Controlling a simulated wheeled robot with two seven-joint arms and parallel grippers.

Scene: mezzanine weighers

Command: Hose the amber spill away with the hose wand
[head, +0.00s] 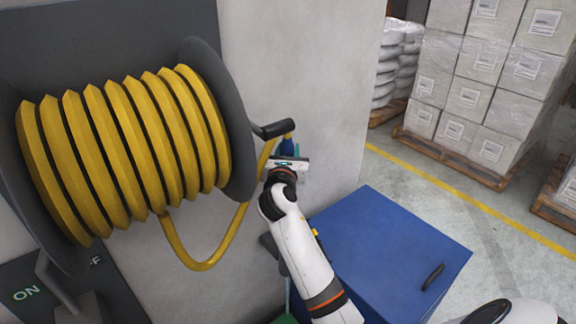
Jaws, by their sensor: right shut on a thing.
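My right gripper (288,162) is shut on the hose wand (289,147), beside the right flange of the hose reel. Only a short blue part of the wand shows above the jaws; the gripper hides much of the rest. The yellow hose (203,266) hangs from the reel (130,150) in a loose loop and rises to the wand's top end. No amber spill is visible in this view. My left gripper is not in view.
A blue cabinet (390,245) with a black handle stands to the right, close to my right arm. A lever (62,290) sits by an ON/OFF plate (28,292) at the lower left. Wrapped boxes (480,85) on pallets stand beyond a yellow floor line; the floor between is clear.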

